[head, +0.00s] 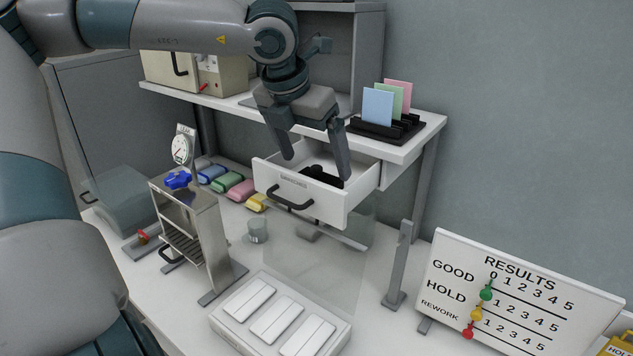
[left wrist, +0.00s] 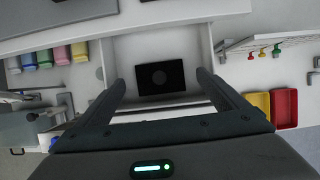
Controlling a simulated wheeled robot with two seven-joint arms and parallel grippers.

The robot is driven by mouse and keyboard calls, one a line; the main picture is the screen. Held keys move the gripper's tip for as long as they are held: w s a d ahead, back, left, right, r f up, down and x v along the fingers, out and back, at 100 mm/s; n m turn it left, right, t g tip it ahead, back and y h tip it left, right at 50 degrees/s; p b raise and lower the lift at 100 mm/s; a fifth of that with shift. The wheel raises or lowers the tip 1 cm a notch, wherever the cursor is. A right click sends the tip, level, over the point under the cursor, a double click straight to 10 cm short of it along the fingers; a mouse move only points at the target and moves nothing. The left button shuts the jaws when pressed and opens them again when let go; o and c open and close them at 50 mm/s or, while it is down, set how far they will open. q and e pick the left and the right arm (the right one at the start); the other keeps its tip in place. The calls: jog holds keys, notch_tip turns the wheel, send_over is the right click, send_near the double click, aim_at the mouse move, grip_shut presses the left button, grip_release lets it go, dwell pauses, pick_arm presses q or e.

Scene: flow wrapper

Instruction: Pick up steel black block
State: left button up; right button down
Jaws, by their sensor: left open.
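The black block (head: 322,176) lies inside the open white drawer (head: 297,190). In the head view the right finger partly covers the drawer's inside. My right gripper is not in view.
The drawer front has a dark handle (head: 290,198). A shelf above holds a black rack with coloured cards (head: 378,106). Below stand a steel stand with a gauge (head: 181,148), coloured pouches (head: 241,189), a white slotted tray (head: 278,320), a grey post (head: 400,262) and a results board (head: 520,295).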

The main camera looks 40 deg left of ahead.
aim_at(317, 166)
pick_arm(q)
jog(key=shift+x, duration=1.2)
jog(key=shift+w+a+f, duration=0.1)
jog(key=shift+w+f, duration=0.05)
jog(key=shift+f, duration=0.2)
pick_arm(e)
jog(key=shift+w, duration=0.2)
pick_arm(q)
jog(key=c, duration=1.8)
jog(key=shift+w, duration=0.1)
jog(key=shift+c, duration=0.5)
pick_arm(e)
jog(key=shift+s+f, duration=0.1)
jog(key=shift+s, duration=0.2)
pick_arm(q)
jog(key=shift+r, duration=0.1)
